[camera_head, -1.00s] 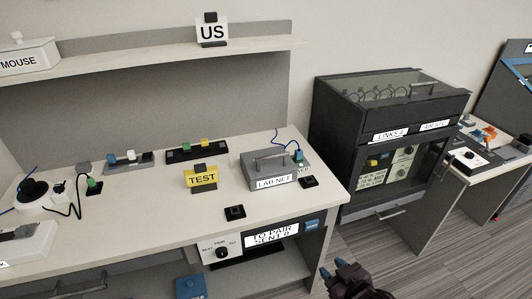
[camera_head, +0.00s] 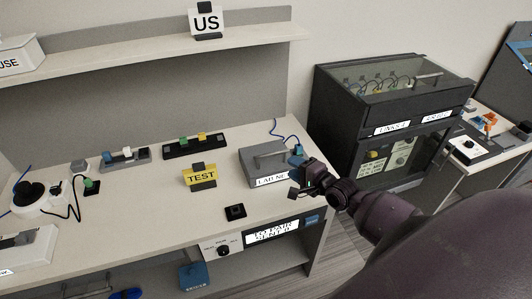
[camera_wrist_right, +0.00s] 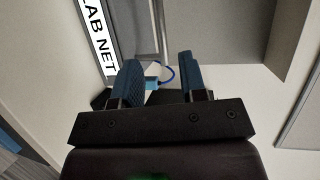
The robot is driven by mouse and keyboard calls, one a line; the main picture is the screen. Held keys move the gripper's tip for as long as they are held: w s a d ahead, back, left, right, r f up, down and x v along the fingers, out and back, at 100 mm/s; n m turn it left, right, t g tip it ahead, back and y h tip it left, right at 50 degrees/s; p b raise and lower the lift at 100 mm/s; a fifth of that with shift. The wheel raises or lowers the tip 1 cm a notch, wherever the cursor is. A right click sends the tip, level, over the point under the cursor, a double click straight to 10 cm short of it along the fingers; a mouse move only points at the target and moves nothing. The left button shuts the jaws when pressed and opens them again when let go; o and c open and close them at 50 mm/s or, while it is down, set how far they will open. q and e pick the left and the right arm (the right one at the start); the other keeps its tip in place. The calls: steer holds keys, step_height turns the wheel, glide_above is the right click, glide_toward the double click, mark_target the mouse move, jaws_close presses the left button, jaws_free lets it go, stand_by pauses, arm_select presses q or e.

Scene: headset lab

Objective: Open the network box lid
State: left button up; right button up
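The network box (camera_head: 254,172) is a grey box labelled "LAB NET" on the right part of the bench. Its lid looks shut, with a bar handle (camera_head: 270,155) on top. In the right wrist view the box's label (camera_wrist_right: 97,38) and the handle bar (camera_wrist_right: 160,30) show at the upper left. My right gripper (camera_head: 301,172) is just right of the box, at the bench's right end. In the wrist view its two blue fingers (camera_wrist_right: 160,82) are apart with nothing between them. My left gripper is not in view.
A blue cable and small blue connector (camera_head: 296,152) sit beside the box, near my right gripper. A yellow TEST sign (camera_head: 200,176) stands left of the box. A black pad (camera_head: 235,211) lies in front. A dark glass-topped cabinet (camera_head: 390,100) stands to the right.

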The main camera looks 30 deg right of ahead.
mark_target(271, 155)
steer(key=x, duration=1)
steer(key=shift+w+a+f, duration=0.1)
steer(key=shift+w+f, duration=0.05)
steer(key=shift+w, duration=0.25)
jaws_close()
